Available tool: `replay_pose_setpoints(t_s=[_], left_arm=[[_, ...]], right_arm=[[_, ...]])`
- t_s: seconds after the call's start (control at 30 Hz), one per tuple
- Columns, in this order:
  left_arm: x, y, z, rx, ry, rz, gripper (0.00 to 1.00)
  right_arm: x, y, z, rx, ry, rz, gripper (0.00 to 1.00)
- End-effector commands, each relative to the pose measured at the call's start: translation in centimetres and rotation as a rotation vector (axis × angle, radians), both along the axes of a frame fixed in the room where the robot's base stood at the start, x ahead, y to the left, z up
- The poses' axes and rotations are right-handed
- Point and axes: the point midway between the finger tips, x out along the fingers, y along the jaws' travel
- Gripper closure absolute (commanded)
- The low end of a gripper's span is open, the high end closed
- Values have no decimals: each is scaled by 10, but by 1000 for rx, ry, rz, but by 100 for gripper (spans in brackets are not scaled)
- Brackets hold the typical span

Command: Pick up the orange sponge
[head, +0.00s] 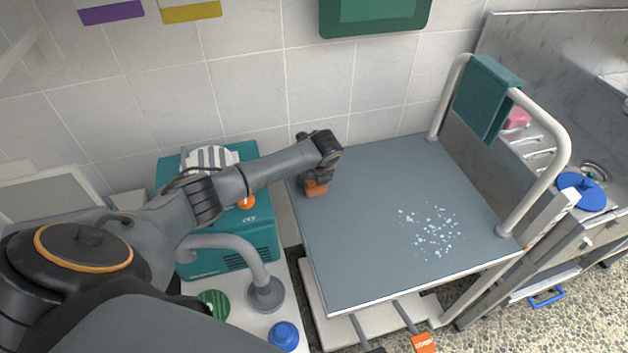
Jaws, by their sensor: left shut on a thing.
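The orange sponge (316,188) is at the left part of the grey table top (372,215), near its back left corner. My left gripper (313,180) is over the sponge from above and shut on it. The fingers cover the upper part of the sponge. I cannot tell whether the sponge touches the table or is just above it. My right gripper is not in view.
Pale blue spots (430,231) lie on the table. A teal machine (250,228) stands left. A sink counter (545,185) is at the right. The table's middle is clear.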

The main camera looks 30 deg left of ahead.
Motion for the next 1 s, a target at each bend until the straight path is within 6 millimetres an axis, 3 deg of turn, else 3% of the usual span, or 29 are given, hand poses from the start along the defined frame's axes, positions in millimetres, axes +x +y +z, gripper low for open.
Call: replay_pose_setpoints(t_s=[0.27,0.5,0.8,1.0], left_arm=[[0,-3,36,-1,-7,-2,64],[-26,-42,91,-1,-8,-5,64],[-64,-98,119,-3,-5,-5,64],[-75,-114,127,-1,-3,-1,64]], right_arm=[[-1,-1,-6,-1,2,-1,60],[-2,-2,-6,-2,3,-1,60],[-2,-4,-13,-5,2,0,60],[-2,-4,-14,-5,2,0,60]])
